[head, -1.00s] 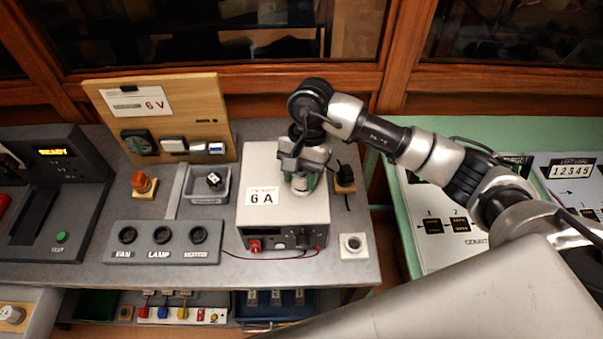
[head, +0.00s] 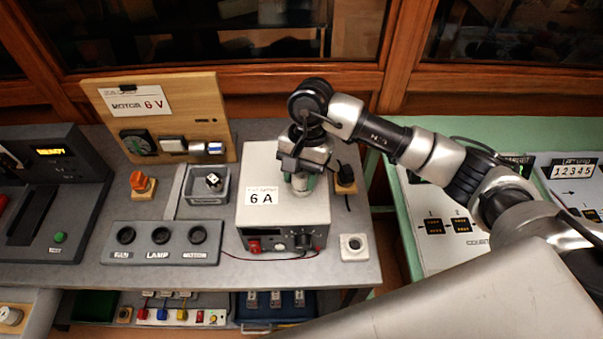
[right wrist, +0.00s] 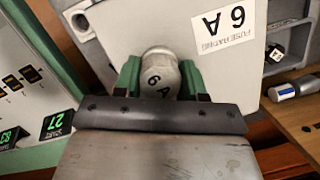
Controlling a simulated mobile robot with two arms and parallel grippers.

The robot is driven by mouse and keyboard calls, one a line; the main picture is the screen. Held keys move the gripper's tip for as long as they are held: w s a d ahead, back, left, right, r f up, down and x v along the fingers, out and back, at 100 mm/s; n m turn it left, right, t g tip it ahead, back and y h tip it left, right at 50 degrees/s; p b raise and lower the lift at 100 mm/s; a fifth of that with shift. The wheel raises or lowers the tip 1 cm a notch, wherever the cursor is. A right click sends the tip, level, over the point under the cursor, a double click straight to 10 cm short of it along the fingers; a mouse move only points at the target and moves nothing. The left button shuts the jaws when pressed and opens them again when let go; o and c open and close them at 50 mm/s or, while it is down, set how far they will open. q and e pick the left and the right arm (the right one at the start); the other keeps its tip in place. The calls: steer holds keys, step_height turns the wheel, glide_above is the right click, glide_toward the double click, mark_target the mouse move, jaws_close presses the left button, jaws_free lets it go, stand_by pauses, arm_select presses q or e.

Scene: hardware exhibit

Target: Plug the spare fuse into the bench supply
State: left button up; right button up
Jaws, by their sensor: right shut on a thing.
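The bench supply (head: 260,160) is a light grey box with a dark front panel and a "6 A" fuse rating label. My right gripper (head: 301,184) is over the right part of its top. In the right wrist view its green fingers (right wrist: 158,78) are shut on the spare fuse (right wrist: 158,72), a pale round piece marked "6 A". The fuse's lower end is hidden, so I cannot tell whether it is in a socket. The supply's top also shows there (right wrist: 185,25). My left gripper is not in view.
A grey tray (head: 193,200) with a small black-and-white piece stands left of the supply. A switch panel (head: 160,253) is in front of it. A white block (head: 354,253) and a wooden block with a black part (head: 345,188) are to the right. A wooden board (head: 190,100) stands behind.

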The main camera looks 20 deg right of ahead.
steer(key=shift+f+b, duration=0.2)
steer(key=shift+b, duration=0.1)
steer(key=o, duration=1.5)
steer(key=shift+c, duration=0.2)
steer(key=shift+r+p, duration=1.15)
steer(key=shift+r, duration=2.4)
